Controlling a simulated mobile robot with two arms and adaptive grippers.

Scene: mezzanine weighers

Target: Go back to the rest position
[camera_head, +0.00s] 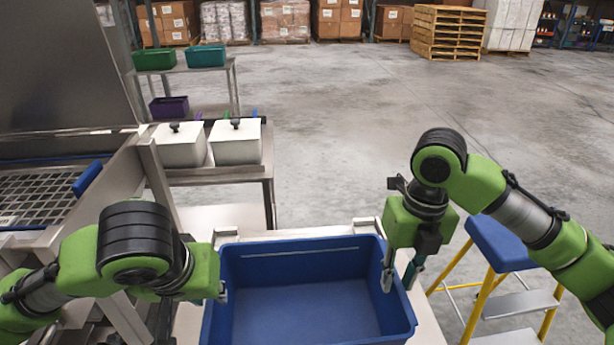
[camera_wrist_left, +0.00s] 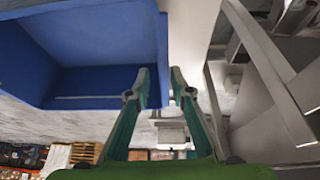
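The empty blue bin (camera_head: 300,312) stands on the pale work surface in front of me. It also shows at the upper left of the left wrist view (camera_wrist_left: 105,85). My left gripper (camera_head: 222,293) is at the bin's left wall. In the left wrist view its fingertips (camera_wrist_left: 160,73) are apart, one over the bin's inside and one outside its edge. Contact with the wall cannot be told. My right gripper (camera_head: 400,276) points down at the bin's right wall. Its fingers are apart, one inside the rim and one outside.
A side table with two white lidded boxes (camera_head: 235,142) is ahead left, beside a metal machine (camera_head: 60,70). A shelf with green and purple bins (camera_head: 169,106) stands behind. A blue-topped yellow step stool (camera_head: 500,243) is at right. Open floor (camera_head: 400,100) lies beyond.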

